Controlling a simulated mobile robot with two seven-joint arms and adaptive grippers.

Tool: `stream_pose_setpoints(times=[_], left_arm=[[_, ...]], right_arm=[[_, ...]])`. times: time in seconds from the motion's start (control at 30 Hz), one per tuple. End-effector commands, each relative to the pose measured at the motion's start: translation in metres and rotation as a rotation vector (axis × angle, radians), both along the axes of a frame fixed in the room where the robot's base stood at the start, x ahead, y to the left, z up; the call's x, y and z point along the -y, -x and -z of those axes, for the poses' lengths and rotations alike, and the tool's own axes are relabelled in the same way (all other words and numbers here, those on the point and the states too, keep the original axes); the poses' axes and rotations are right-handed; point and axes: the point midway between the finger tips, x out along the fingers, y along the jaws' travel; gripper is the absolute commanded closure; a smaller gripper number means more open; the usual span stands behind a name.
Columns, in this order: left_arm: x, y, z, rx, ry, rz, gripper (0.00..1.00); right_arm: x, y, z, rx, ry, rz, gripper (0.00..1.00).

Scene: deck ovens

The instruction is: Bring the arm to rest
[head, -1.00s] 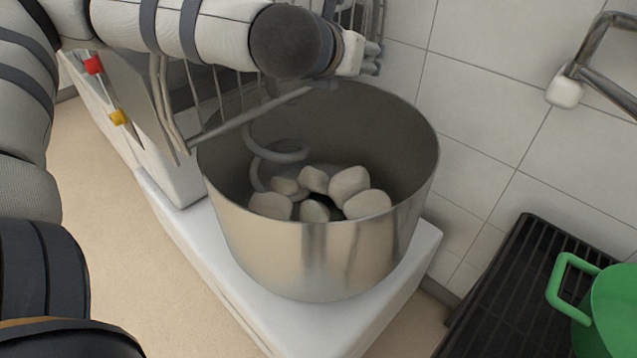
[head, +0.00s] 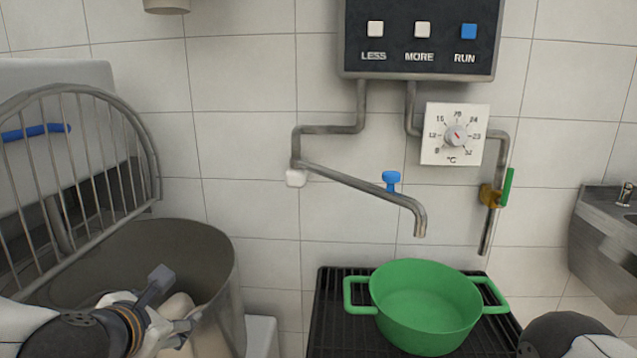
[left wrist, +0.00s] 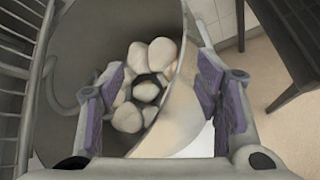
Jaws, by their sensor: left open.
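My left gripper (head: 172,305) is at the lower left of the head view, over the steel mixing bowl (head: 228,325). In the left wrist view the gripper (left wrist: 160,75) is open, its two purple-padded fingers apart with nothing held between them. Several pale rounded lumps (left wrist: 147,92) lie inside the bowl (left wrist: 178,120), below and beyond the fingers. The head view shows only a little of the lumps behind the gripper. A part of my right arm shows at the bottom right corner of the head view, but its gripper is out of view.
A wire guard (head: 95,165) stands raised at the left of the bowl. A green pot (head: 425,315) sits on a black slatted stand (head: 330,325) under a wall spout (head: 420,222). A control panel (head: 420,40) and dial (head: 455,135) are on the wall. A steel basin (head: 605,235) is at right.

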Motion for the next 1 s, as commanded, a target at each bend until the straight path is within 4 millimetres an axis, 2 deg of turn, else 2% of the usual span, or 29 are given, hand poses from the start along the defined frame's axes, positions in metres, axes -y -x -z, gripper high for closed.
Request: stream_pose_setpoints(times=[0.03, 0.17, 0.2, 0.27, 0.33, 0.4, 0.5, 0.6, 0.73, 1.0], left_arm=[[0.017, 0.016, 0.027, -0.067, -0.104, 0.123, 0.42], [0.051, 0.074, 0.105, -0.248, -0.385, 0.509, 0.42], [0.059, 0.101, 0.129, -0.305, -0.473, 0.656, 0.42], [0.068, 0.147, 0.165, -0.391, -0.604, 0.903, 0.42], [0.070, 0.208, 0.199, -0.473, -0.737, 1.217, 0.42], [0.065, 0.269, 0.223, -0.531, -0.842, 1.537, 0.42], [0.047, 0.346, 0.239, -0.567, -0.924, 1.958, 0.42], [0.029, 0.397, 0.241, -0.559, -0.950, 2.267, 0.42], [0.016, 0.425, 0.240, -0.539, -0.948, 2.453, 0.42], [0.016, 0.427, 0.241, -0.536, -0.945, 2.467, 0.42]], right_arm=[[0.000, -0.004, -0.003, 0.014, 0.000, 0.000, 0.60], [0.000, -0.009, -0.009, 0.030, 0.000, 0.000, 0.60], [0.000, -0.011, -0.011, 0.036, -0.001, 0.000, 0.60], [0.000, -0.014, -0.014, 0.047, 0.000, 0.000, 0.60], [0.000, -0.018, -0.018, 0.061, 0.000, 0.002, 0.60], [0.000, -0.022, -0.022, 0.074, 0.000, 0.001, 0.60], [0.000, -0.026, -0.026, 0.091, 0.000, 0.002, 0.60], [0.000, -0.029, -0.029, 0.101, -0.001, 0.002, 0.60], [0.000, -0.030, -0.030, 0.104, -0.001, 0.002, 0.60], [0.000, -0.029, -0.030, 0.101, -0.001, 0.002, 0.60]])
